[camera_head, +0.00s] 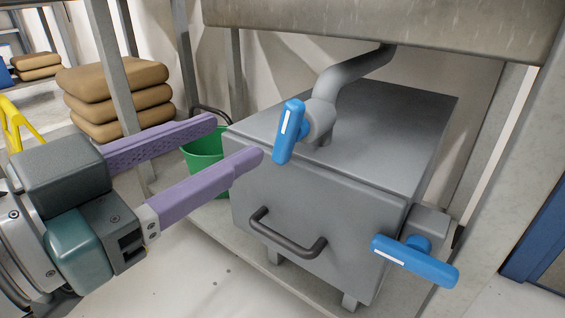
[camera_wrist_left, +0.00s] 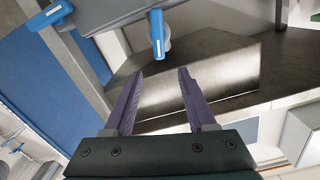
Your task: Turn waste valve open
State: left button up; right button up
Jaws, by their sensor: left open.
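Two blue valve handles with white stripes show in the head view. The upper blue handle (camera_head: 289,131) stands nearly upright on the grey pipe above the metal box. The lower blue handle (camera_head: 415,262) lies roughly level, sloping down to the right, at the box's right side. I cannot tell from labels which is the waste valve. My left gripper (camera_head: 237,137) is open and empty, its purple fingers pointing at the upper handle, just left of it and apart. In the left wrist view the upper handle (camera_wrist_left: 157,32) is beyond the open fingers (camera_wrist_left: 160,74).
The grey metal box (camera_head: 330,215) has a dark front handle (camera_head: 287,237). A sink basin (camera_head: 400,25) hangs above, with frame legs around. A green bucket (camera_head: 203,150) stands behind my fingers. Stacked brown sacks (camera_head: 118,78) are at back left.

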aim_at(283, 129)
pick_arm(q)
jog(key=w+d+f+b, duration=0.1)
jog(key=w, duration=0.1)
jog(key=w+d+f+b, duration=0.1)
jog(key=w+d+b, duration=0.1)
jog(key=w, duration=0.1)
jog(key=w+d+b, duration=0.1)
jog(key=w+b, duration=0.1)
jog(key=shift+w+d+f, duration=0.25)
jog(key=shift+d+f, duration=0.15)
jog(key=shift+w+d+b, duration=0.4)
jog(key=shift+w, duration=0.1)
jog(key=shift+r, duration=0.1)
pick_arm(e)
notch_tip(283, 129, down, 8)
jog(key=shift+r, duration=0.15)
pick_arm(q)
grip_shut()
